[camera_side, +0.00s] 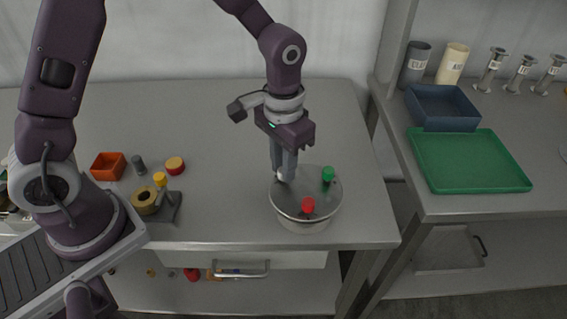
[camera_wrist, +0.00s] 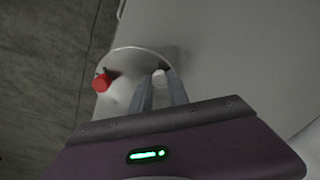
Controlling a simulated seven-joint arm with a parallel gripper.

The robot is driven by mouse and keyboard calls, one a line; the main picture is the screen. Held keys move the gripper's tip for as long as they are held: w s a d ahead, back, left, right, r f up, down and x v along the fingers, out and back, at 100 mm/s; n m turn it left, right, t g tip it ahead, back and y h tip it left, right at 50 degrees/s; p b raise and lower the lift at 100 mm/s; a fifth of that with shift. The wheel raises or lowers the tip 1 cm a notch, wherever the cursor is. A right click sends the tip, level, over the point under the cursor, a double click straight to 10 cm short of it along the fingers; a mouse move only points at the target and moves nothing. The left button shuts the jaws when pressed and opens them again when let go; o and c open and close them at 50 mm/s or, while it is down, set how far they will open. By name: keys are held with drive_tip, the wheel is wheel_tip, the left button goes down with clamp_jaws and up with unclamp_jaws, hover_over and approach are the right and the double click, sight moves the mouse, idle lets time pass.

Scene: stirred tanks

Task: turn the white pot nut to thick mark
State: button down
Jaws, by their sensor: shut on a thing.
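A round metal pot (camera_side: 292,213) with a lid stands near the front right of the table. The lid carries a red nut (camera_side: 308,205), a green nut (camera_side: 328,175) and a white nut (camera_side: 281,175). My gripper (camera_side: 284,178) points down at the left back of the lid and is shut on the white nut. In the wrist view the white nut (camera_wrist: 159,77) shows between the tips of my gripper (camera_wrist: 160,88), with the red nut (camera_wrist: 102,82) to its left. The fingers hide most of the white nut, and I cannot make out any thick mark.
To the left on the table are an orange box (camera_side: 108,166), a grey cylinder (camera_side: 139,165), a red and yellow round piece (camera_side: 175,165) and a brass ring on a dark stand (camera_side: 146,201). A right-hand bench holds a green tray (camera_side: 468,161) and a blue bin (camera_side: 441,108).

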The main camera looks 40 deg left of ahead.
drive_tip(key=shift+m, duration=2.2)
drive_tip(key=shift+r, duration=0.1)
drive_tip(key=c, duration=1.3)
unclamp_jaws()
drive_tip(key=shift+o, duration=0.2)
wheel_tip(320, 180, up, 7)
drive_tip(key=shift+r, duration=0.1)
drive_tip(key=s+a+r+n+t, duration=0.2)
drive_tip(key=s+a+r, duration=0.2)
drive_tip(key=s, duration=0.5)
drive_tip(key=s+a+r+n+t, duration=0.3)
drive_tip(key=s+r, duration=0.3)
drive_tip(key=s, duration=0.4)
drive_tip(key=shift+a+r+n+t, duration=0.3)
drive_tip(key=shift+a+r, duration=0.05)
drive_tip(key=shift+a, duration=0.2)
